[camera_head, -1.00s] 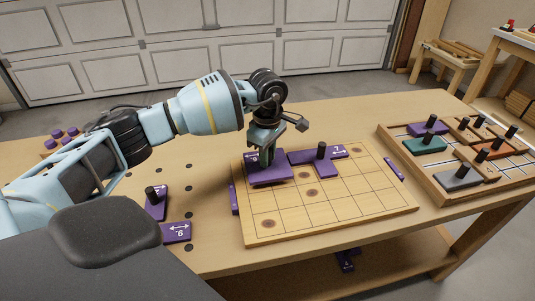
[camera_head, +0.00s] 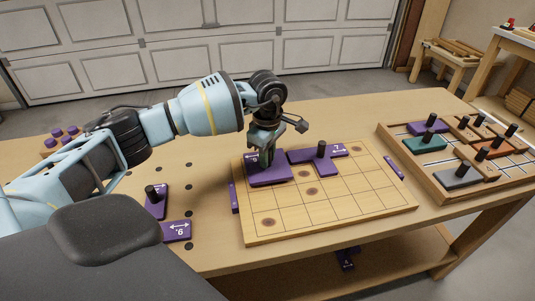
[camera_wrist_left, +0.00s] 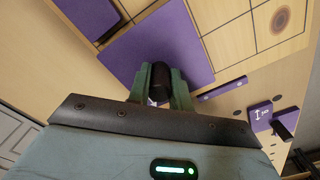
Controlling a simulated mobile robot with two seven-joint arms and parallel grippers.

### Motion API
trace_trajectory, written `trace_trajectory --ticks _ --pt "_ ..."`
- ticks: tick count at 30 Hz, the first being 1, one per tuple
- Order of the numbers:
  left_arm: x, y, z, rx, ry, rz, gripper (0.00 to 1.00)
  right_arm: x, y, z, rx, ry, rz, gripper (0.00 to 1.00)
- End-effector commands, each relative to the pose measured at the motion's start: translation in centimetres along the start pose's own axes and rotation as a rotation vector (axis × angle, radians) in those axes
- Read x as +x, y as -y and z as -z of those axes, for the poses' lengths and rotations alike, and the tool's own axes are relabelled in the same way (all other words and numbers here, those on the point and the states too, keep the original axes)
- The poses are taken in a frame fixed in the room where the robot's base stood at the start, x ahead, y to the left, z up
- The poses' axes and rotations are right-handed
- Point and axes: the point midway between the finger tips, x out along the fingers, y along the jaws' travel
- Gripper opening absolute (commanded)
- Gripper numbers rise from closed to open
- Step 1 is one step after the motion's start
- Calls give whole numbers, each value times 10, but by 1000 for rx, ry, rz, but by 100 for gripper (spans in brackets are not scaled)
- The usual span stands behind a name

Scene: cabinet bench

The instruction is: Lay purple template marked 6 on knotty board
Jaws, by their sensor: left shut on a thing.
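My left gripper (camera_head: 264,158) is shut on the black knob (camera_wrist_left: 161,82) of a purple template (camera_head: 268,174). That template is over the far left corner of the knotty board (camera_head: 330,211), flat, on or just above the surface. Its label is partly covered and too small to read. In the left wrist view the template (camera_wrist_left: 165,42) spreads out beyond the fingers. A second purple template (camera_head: 329,159) with a black knob lies beside it on the board. Another purple template (camera_head: 172,231), labelled with what looks like a 6 or 9, lies on the bench left of the board. My right gripper is not in view.
Purple strips lie along the board's left (camera_head: 234,199) and right (camera_head: 394,169) sides. A wooden tray (camera_head: 450,197) with coloured knobbed pieces is at the right. A purple piece (camera_head: 346,259) is on the lower shelf. The board's front cells are mostly clear.

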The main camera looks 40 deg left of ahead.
Motion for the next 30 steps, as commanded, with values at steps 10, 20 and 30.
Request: trace_trajectory --ticks 10,20,30 --pt "0 0 0 0 0 -1 0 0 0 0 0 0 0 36" --pt "5 0 0 0 0 0 0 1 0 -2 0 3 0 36" --pt "10 0 0 0 0 -1 0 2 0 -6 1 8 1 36"
